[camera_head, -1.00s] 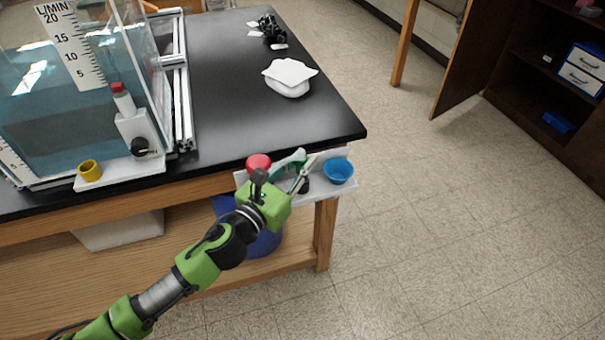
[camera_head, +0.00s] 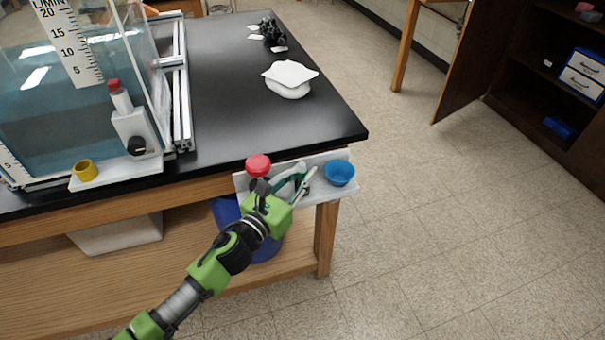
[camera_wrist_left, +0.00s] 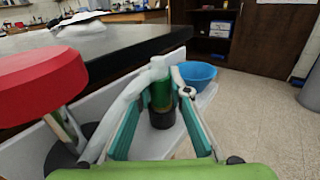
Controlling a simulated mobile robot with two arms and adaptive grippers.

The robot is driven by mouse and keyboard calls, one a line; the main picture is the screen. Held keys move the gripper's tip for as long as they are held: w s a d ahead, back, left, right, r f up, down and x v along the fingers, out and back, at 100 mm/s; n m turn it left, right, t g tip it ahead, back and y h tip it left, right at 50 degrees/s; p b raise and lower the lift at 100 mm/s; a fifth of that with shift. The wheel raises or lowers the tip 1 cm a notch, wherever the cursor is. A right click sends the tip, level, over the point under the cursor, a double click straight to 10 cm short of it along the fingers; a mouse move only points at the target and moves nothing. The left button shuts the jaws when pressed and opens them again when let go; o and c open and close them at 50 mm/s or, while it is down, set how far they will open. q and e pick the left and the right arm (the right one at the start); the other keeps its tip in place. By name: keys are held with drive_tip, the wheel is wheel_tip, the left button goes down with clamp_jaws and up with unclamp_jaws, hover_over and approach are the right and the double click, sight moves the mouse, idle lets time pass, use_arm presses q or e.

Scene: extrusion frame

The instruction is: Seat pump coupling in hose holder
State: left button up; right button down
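A small green cylinder (camera_wrist_left: 160,92) with a wider black lower part (camera_wrist_left: 162,119) stands upright in the left wrist view; I cannot tell which part is the pump coupling and which the hose holder. The fingers of my left gripper (camera_head: 309,167) lean over the white shelf (camera_head: 334,191) at the bench corner. In the left wrist view the gripper (camera_wrist_left: 169,72) has one finger on each side of the green cylinder. The fingertips cover its top, so I cannot tell whether they touch it. My right gripper is out of view.
A red-capped part (camera_head: 258,165) stands left of the fingers and a blue cup (camera_head: 339,173) stands right, both close. Farther left are a water tank (camera_head: 60,110) and a yellow ring (camera_head: 85,170). A white lump (camera_head: 289,80) lies on the black bench top (camera_head: 225,100). The floor to the right is clear.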

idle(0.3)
use_arm(q)
drive_tip(key=shift+r, duration=0.25)
drive_tip(key=v, duration=1.2)
drive_tip(key=shift+f, duration=0.15)
